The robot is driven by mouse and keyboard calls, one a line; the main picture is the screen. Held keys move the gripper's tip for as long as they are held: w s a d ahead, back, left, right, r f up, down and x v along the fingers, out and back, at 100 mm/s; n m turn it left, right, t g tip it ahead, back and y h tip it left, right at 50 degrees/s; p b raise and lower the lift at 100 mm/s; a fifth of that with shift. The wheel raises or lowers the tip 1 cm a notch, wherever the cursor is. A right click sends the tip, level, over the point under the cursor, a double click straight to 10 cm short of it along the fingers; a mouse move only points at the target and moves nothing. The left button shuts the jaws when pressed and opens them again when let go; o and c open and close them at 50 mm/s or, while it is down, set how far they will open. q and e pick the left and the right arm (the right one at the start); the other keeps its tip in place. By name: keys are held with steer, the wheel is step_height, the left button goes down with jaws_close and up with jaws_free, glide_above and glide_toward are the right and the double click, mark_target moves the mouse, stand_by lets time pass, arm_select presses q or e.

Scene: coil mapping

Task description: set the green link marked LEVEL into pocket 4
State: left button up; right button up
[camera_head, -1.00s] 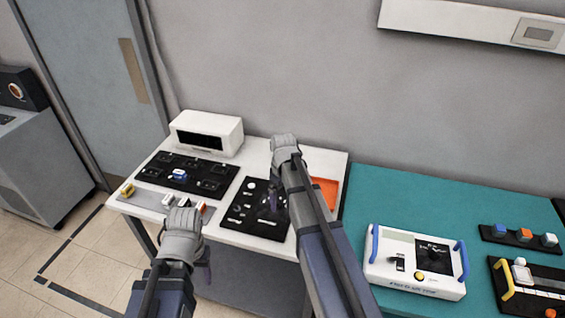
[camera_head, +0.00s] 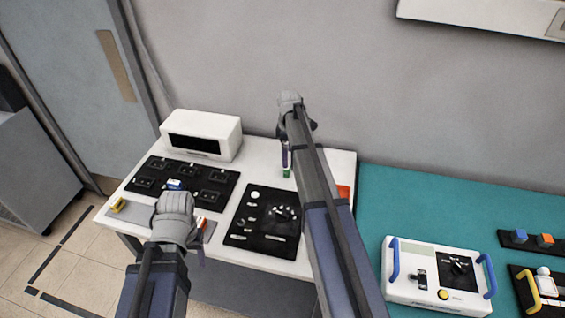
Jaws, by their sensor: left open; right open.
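A small green piece (camera_head: 286,172), likely the green link, shows just below the fingers of my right gripper (camera_head: 285,155) over the white table. Its marking is too small to read, and I cannot tell whether the fingers touch it. The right gripper is open. The black pocket board (camera_head: 196,184) lies at the table's left with several pockets; their numbers cannot be read. A blue and white link (camera_head: 174,184) sits on the board. My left gripper (camera_head: 201,252) is open and low at the table's front edge, mostly hidden by its own wrist.
A black control panel (camera_head: 262,222) lies right of the board. A white box (camera_head: 201,135) stands behind.

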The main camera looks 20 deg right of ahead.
steer(key=shift+w, duration=0.2)
steer(key=shift+s+f, duration=0.1)
steer(key=shift+s, duration=0.1)
steer(key=shift+f+b, duration=0.3)
steer(key=shift+b, duration=0.3)
steer(key=shift+w+f+b, duration=0.15)
steer(key=shift+f+b, duration=0.6)
steer(key=shift+f, duration=0.1)
steer(key=f+b, duration=0.5)
steer(key=shift+w+d+f, duration=0.15)
steer(key=shift+w, duration=0.05)
